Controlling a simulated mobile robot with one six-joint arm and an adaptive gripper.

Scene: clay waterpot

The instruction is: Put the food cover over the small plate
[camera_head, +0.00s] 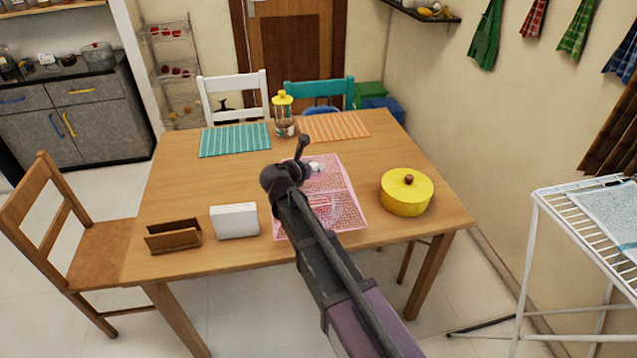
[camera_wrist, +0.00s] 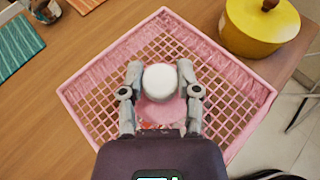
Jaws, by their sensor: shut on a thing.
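The pink mesh food cover (camera_head: 345,205) is at the middle of the table's near half. It also fills much of the wrist view (camera_wrist: 225,85), with a white round knob (camera_wrist: 160,78) on its top. My gripper (camera_wrist: 160,72) is shut on this knob, one finger on each side. In the head view my gripper (camera_head: 312,168) is partly hidden by my arm. I cannot tell whether the cover's rim rests on the table or hangs just above it. No small plate can be made out; a small reddish patch shows through the mesh near my gripper.
A yellow lidded pot (camera_head: 406,195) stands close right of the cover. A white napkin block (camera_head: 235,220) and a brown holder (camera_head: 173,236) stand to the left. A yellow-topped jar (camera_head: 284,115) stands between teal (camera_head: 235,139) and orange (camera_head: 333,126) placemats. The table's left middle is clear.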

